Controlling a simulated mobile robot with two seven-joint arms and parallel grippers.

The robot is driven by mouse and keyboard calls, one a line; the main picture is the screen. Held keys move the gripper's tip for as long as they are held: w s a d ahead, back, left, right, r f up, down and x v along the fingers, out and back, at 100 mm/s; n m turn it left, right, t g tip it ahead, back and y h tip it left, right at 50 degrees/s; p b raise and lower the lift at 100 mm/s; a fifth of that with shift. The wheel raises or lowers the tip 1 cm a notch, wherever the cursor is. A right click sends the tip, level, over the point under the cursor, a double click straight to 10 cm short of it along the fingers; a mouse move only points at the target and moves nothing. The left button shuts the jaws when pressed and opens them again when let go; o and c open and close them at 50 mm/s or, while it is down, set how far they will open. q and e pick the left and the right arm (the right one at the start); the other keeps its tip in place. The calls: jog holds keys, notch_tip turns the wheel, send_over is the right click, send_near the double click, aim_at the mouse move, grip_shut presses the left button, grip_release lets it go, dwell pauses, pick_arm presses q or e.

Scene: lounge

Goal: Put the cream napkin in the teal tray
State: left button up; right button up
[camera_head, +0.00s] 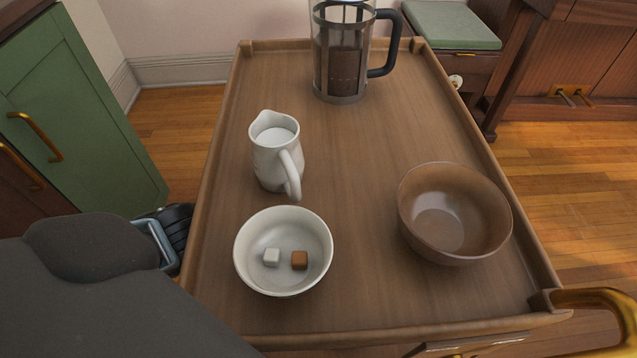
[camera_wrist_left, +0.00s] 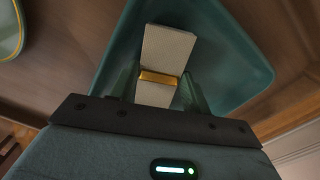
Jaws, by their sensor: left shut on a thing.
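The cream napkin (camera_wrist_left: 168,48), folded flat with a gold band (camera_wrist_left: 159,78) around it, shows in the left wrist view. My left gripper (camera_wrist_left: 161,90) is shut on it near the band. The teal tray (camera_wrist_left: 240,62) lies behind the napkin in that view, with its raised rim around it. The napkin is seen against the tray's inside; I cannot tell whether it touches the floor of the tray. In the head view neither napkin nor tray shows, and only my left arm is seen at lower left. My right gripper is in neither view.
The wooden trolley (camera_head: 350,297) holds a white bowl (camera_head: 284,222) with two cubes, a white milk jug (camera_head: 270,160), a brown bowl (camera_head: 455,215) and a French press (camera_head: 342,60). A green cabinet (camera_head: 85,120) stands left. A gold-rimmed teal item (camera_wrist_left: 8,32) lies beside the tray.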

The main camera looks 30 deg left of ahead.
pick_arm(q)
jog(key=shift+f, duration=0.1)
jog(key=o, duration=0.5)
jog(key=shift+f, duration=0.1)
jog(key=o, duration=0.5)
jog(key=shift+c, duration=0.2)
notch_tip(320, 180, up, 8)
jog(key=p, duration=0.4)
